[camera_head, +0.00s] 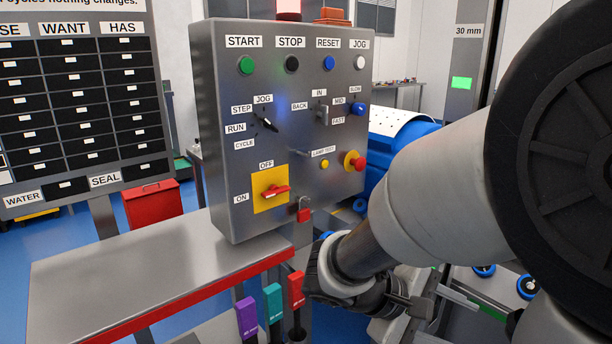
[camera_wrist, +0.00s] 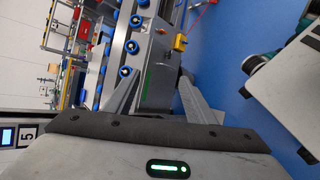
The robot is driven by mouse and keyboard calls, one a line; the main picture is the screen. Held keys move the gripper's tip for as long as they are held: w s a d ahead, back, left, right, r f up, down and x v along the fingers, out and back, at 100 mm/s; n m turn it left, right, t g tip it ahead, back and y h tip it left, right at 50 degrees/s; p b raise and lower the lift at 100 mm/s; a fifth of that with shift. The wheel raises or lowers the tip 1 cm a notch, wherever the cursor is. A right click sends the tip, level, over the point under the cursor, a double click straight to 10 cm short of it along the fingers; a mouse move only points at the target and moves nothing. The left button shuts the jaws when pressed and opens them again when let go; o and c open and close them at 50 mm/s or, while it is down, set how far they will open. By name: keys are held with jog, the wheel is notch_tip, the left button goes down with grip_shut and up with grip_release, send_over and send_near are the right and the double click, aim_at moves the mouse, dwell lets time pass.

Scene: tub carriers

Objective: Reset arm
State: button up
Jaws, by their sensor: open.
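My arm comes in from the right in the head view and bends down past the control panel's lower right. My gripper (camera_head: 424,298) is at the lower right of that view, partly hidden by my own wrist. In the wrist view my gripper (camera_wrist: 160,76) shows two spread fingers. A grey metal housing beside a roller track (camera_wrist: 157,60) shows between and beyond them. I see nothing held, and cannot tell how far the housing is from the fingertips.
The grey control panel (camera_head: 222,150) stands close to my arm, with buttons, switches and a yellow-backed red handle (camera_head: 272,191). A steel table (camera_head: 140,265) with a red edge is at left. Blue floor (camera_wrist: 232,55) shows clear.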

jog(key=s+a+m+y, duration=0.4)
jog(key=s+a+y, duration=0.1)
jog(key=s+y, duration=0.15)
jog(key=a+r+m+t+y, duration=0.2)
jog(key=a+r+t+y, duration=0.2)
jog(key=a+r+y, duration=0.15)
notch_tip(320, 180, up, 22)
jog(key=a+p, duration=0.1)
jog(key=p, duration=2)
jog(key=shift+r+h, duration=0.2)
jog(key=shift+h, duration=0.1)
